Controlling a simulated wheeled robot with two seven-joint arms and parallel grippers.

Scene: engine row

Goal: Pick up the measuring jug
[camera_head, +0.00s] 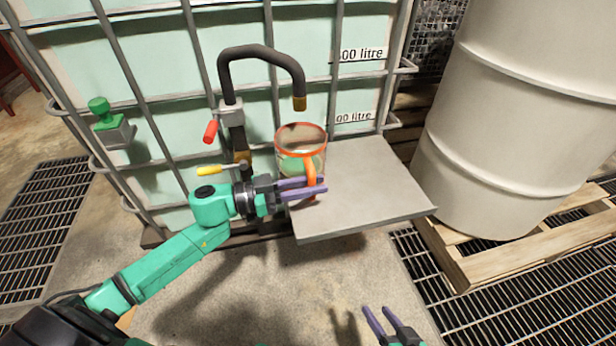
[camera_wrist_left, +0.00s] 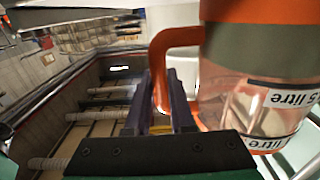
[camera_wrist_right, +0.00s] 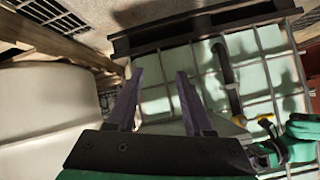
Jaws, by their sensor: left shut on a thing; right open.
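The measuring jug (camera_head: 301,143) is clear with an orange rim and an orange handle. It stands at the left part of a grey shelf (camera_head: 365,195), below the end of a dark bent spout (camera_head: 299,103). My left gripper (camera_head: 322,186) is shut on the jug's handle. In the left wrist view the handle (camera_wrist_left: 172,40) runs down between the fingers (camera_wrist_left: 170,95), and the jug's body (camera_wrist_left: 262,70) with its litre labels is to the right. My right gripper (camera_head: 380,312) is open and empty, low in the head view; its spread fingers (camera_wrist_right: 158,85) show in the right wrist view.
A caged tank (camera_head: 170,60) stands behind the shelf. A red-handled valve (camera_head: 211,131) and a yellow lever (camera_head: 209,169) are left of the jug. A large pale drum (camera_head: 510,120) on a wooden pallet (camera_head: 470,265) stands right. A green-topped block (camera_head: 110,125) is at far left.

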